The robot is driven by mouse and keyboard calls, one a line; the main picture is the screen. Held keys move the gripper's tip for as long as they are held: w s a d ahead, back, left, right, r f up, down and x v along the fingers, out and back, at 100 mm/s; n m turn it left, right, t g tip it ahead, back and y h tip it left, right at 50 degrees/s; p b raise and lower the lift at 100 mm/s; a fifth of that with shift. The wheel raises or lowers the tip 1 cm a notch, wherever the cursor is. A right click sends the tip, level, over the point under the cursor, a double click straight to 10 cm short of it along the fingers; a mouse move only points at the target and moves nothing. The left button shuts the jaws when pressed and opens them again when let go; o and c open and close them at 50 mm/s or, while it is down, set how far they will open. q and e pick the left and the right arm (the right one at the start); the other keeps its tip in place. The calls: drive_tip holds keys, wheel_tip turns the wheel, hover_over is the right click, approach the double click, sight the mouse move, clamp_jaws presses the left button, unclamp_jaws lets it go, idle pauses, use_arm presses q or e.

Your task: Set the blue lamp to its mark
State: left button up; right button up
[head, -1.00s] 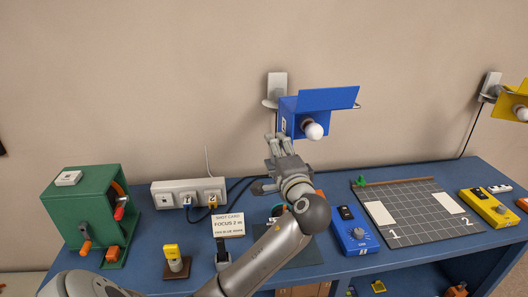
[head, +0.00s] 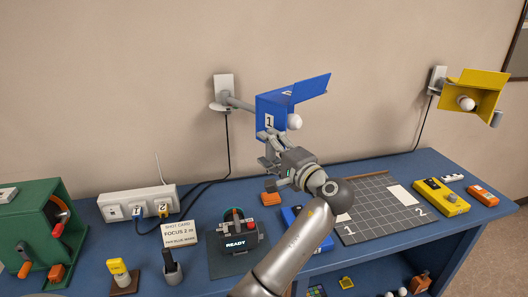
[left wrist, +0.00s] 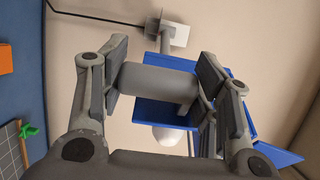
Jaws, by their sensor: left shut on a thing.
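The blue lamp (head: 276,106) is a blue shade with a flap, a white bulb and a "1" label. It stands out from its grey wall bracket (head: 222,92) on a grey arm. My left gripper (head: 270,143) is just below the shade. In the left wrist view the lamp (left wrist: 165,112) shows behind a grey cylindrical handle (left wrist: 158,82), and my left gripper's fingers are shut on this handle from both sides. The exact finger contact is partly hidden. I cannot make out the lamp's mark. My right gripper is not in view.
A yellow lamp (head: 474,95) hangs on the wall at right.

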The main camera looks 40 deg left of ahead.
use_arm(q)
drive_tip(key=shift+w+d+f, duration=0.2)
drive_tip(key=shift+w+d, duration=0.2)
drive_tip(key=shift+w, duration=0.15)
drive_tip(key=o, duration=1.2)
drive_tip(key=shift+o, duration=1)
drive_tip(key=shift+w, duration=0.15)
drive_tip(key=shift+r, duration=0.1)
drive_tip(key=v, duration=1.2)
